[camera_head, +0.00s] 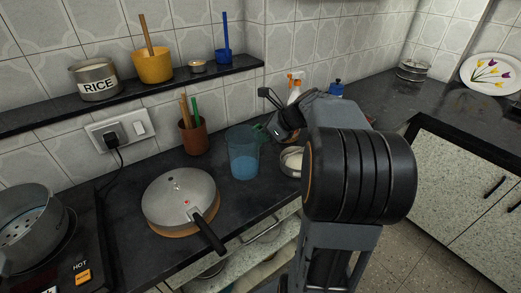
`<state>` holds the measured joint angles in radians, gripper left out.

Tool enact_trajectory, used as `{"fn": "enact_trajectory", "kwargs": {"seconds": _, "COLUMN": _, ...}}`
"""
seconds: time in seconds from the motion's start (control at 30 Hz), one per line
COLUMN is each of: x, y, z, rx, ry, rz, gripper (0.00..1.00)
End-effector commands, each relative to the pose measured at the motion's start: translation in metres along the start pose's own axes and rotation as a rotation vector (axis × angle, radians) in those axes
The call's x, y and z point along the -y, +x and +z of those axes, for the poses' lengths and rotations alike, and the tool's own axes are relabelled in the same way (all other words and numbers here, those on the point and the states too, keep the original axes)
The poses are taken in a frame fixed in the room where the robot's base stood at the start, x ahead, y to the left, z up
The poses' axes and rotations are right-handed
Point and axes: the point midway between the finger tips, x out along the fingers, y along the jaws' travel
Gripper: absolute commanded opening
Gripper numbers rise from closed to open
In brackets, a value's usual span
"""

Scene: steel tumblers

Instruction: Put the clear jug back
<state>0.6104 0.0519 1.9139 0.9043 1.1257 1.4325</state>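The clear jug (243,158) is a see-through, blue-tinted vessel. It stands upright on the dark counter, right of the lidded pan, with blue at its bottom. My gripper (266,112) is just right of the jug's rim, at the end of my grey arm. Its dark fingers look spread apart, with nothing visible between them. A small green part shows between jug and gripper; I cannot tell what it belongs to. I cannot tell whether the gripper touches the jug.
A lidded pan (179,195) has its handle toward the front edge. A brown utensil cup (193,138) stands behind. A metal bowl (291,161) and spray bottle (296,88) are near my arm. The wall shelf (130,97) holds a rice tin (96,80) and yellow pot (153,66).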

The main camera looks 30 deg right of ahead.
Motion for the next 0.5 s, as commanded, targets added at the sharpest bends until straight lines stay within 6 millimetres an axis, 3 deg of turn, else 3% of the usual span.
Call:
{"fn": "enact_trajectory", "kwargs": {"seconds": 0.2, "x": 0.021, "y": 0.029, "z": -0.015, "rx": 0.0, "ry": 0.003, "rz": 0.001, "gripper": 0.0}}
{"fn": "enact_trajectory", "kwargs": {"seconds": 0.5, "x": 0.03, "y": 0.039, "z": -0.02, "rx": 0.0, "ry": 0.001, "rz": 0.0, "gripper": 0.0}}
